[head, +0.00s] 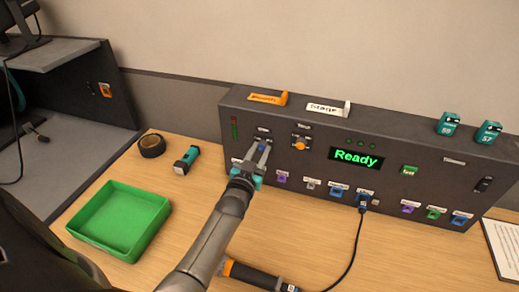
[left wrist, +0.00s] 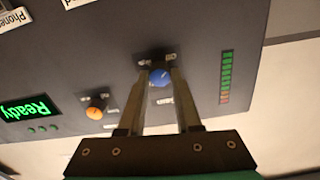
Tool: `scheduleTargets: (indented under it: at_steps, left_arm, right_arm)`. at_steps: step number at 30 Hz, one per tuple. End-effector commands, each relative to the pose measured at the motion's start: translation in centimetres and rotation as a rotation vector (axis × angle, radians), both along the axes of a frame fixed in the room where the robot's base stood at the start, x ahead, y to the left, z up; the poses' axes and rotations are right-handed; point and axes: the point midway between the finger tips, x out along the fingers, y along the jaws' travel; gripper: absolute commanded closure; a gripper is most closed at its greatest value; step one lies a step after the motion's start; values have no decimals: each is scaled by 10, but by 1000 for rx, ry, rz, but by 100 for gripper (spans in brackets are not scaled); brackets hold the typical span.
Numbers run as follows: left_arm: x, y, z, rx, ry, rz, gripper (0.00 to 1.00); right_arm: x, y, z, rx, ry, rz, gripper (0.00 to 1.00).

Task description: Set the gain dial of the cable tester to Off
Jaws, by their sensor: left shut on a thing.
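The cable tester (head: 380,150) is a long dark grey box on the wooden table, with a green "Ready" display (head: 357,157). My left gripper (head: 261,149) reaches its front panel at the left part. In the left wrist view, which is turned upside down, the two fingers are shut on a blue dial (left wrist: 159,78), one on each side. The dial's small labels are partly hidden and too blurred to read, so its setting is unclear. An orange dial (head: 299,146) sits beside it, also in the left wrist view (left wrist: 95,113). My right gripper is out of view.
A green tray (head: 121,220), a dark roll (head: 151,146) and a teal-and-black item (head: 186,160) lie left. An orange-ringed black handle (head: 255,275) lies in front.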

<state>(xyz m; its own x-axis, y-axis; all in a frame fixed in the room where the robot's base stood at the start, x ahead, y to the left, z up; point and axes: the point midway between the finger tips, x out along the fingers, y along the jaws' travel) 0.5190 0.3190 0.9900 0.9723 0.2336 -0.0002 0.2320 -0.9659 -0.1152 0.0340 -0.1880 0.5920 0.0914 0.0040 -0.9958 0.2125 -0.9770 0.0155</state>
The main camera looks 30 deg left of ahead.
Motion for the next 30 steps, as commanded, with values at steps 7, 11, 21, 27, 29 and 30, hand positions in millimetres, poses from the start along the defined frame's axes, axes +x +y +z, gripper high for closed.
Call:
scheduleTargets:
  at_steps: [7,11,21,27,29,30]
  left_arm:
    - [0,0,0,-96,-22,0,100]
    - [0,0,0,-118,-27,0,100]
    - [0,0,0,-130,-31,0,100]
    - [0,0,0,-129,-31,0,59]
    - [0,0,0,-129,-31,0,53]
    - [0,0,0,-128,-31,0,48]
  right_arm:
    - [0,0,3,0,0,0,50]
    - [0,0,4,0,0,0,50]
    - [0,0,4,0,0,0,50]
    - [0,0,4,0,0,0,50]
    - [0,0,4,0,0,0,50]
    - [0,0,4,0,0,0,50]
